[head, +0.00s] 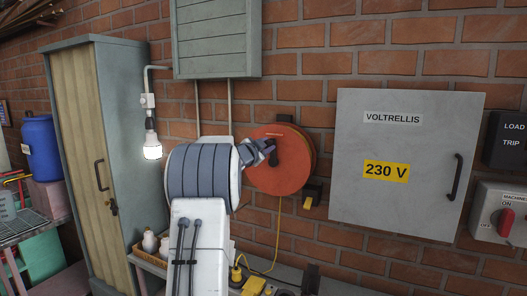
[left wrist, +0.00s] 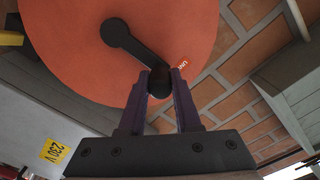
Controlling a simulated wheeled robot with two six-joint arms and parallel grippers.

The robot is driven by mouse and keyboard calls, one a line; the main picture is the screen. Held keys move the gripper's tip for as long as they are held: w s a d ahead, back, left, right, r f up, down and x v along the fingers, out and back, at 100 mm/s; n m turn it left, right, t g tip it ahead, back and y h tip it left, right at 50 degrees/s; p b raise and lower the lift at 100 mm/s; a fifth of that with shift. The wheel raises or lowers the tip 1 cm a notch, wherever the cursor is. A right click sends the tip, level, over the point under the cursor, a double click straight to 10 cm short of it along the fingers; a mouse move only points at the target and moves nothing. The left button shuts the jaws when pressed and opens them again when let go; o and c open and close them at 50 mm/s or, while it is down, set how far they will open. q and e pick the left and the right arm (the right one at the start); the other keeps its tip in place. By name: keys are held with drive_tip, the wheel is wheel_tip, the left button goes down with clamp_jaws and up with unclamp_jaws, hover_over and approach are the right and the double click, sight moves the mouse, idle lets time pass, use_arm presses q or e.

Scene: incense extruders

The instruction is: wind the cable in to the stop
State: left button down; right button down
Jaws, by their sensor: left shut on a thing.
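An orange cable reel (head: 287,180) is mounted on the brick wall and fills the upper part of the left wrist view (left wrist: 75,60). Its black crank (left wrist: 128,42) runs from the hub to a dark knob (left wrist: 160,84). My left gripper (head: 267,148) is shut on this knob, a finger on each side, at the upper left of the reel face in the head view. The yellow cable (head: 279,225) hangs from the reel and bends left at bench height. Its far end is hard to make out among yellow and black parts. My right gripper is not in view.
A grey 230 V cabinet (head: 400,215) stands right of the reel, with a small yellow-black block (head: 311,196) between them. A lit bulb (head: 152,150) hangs at left beside a tall locker (head: 130,130). Yellow plug-like parts (head: 254,286) are on the bench below.

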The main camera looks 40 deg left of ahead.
use_arm(q)
drive_tip(key=shift+d+m, duration=0.2)
drive_tip(key=shift+m, duration=0.1)
drive_tip(key=c, duration=0.6)
unclamp_jaws()
drive_tip(key=b+v, duration=0.3)
drive_tip(key=v, duration=0.7)
drive_tip(key=shift+s+b, duration=0.15)
drive_tip(key=shift+b, duration=0.15)
drive_tip(key=shift+d, duration=0.15)
